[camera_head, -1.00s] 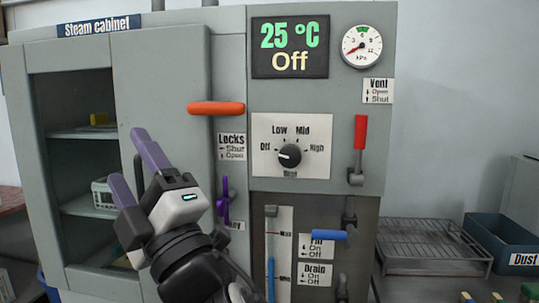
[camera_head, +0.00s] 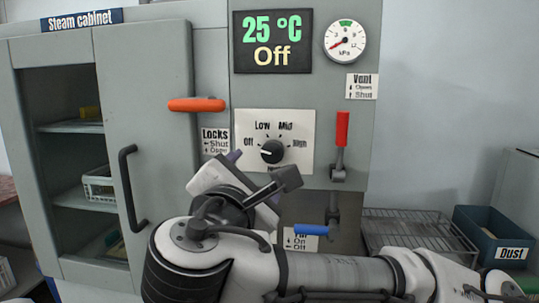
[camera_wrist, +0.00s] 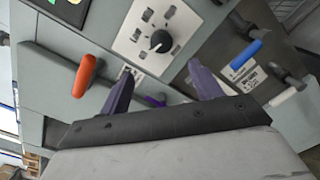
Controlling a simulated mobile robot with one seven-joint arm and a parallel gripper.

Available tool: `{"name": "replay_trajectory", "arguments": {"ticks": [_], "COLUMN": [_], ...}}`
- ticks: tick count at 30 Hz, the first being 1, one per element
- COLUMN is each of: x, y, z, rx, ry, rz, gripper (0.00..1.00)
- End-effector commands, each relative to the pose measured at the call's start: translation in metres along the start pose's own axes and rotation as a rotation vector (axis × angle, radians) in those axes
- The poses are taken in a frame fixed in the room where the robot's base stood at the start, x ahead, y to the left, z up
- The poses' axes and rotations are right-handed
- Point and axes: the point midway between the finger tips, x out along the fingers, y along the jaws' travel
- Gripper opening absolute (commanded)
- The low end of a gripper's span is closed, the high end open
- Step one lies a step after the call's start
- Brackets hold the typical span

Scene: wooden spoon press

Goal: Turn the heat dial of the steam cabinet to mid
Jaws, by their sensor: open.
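The steam cabinet (camera_head: 165,75) stands ahead, with its name sign at top left. Its heat dial (camera_head: 271,151) is a black knob on a white plate marked Off, Low, Mid and High. The pale pointer mark is on the left side, toward Off. The display (camera_head: 272,42) reads 25 °C and Off. In the wrist view the dial (camera_wrist: 160,41) lies beyond my gripper (camera_wrist: 160,70), between the lines of its two spread purple fingers and apart from them. My gripper is open and empty. In the head view my arm mostly hides the fingers, below the dial.
An orange handle (camera_head: 197,104) sticks out left of the dial, above the Locks label. A red vent lever (camera_head: 342,130) is to the right, and a blue lever (camera_head: 311,230) is below. A wire rack (camera_head: 415,235) and a blue Dust bin (camera_head: 492,232) stand at right.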

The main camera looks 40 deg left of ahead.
Motion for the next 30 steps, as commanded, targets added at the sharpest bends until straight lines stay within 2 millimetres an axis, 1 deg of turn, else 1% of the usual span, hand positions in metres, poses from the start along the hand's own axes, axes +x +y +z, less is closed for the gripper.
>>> {"name": "replay_trajectory", "arguments": {"ticks": [8,9,15,21,25,30], "x": [0.021,0.031,0.075,0.11,0.123,0.13], "y": [-0.002,-0.002,-0.002,-0.002,-0.002,-0.002], "z": [-0.003,-0.001,0.0,-0.001,-0.001,-0.002], "rx": [0.004,0.003,0.001,0.002,0.001,0.001], "ry": [0.008,0.005,0.003,0.003,0.003,0.003], "rz": [-0.009,-0.013,-0.012,-0.009,-0.007,-0.006], "gripper": [0.64,0.64,0.64,0.64,0.64,0.64]}}
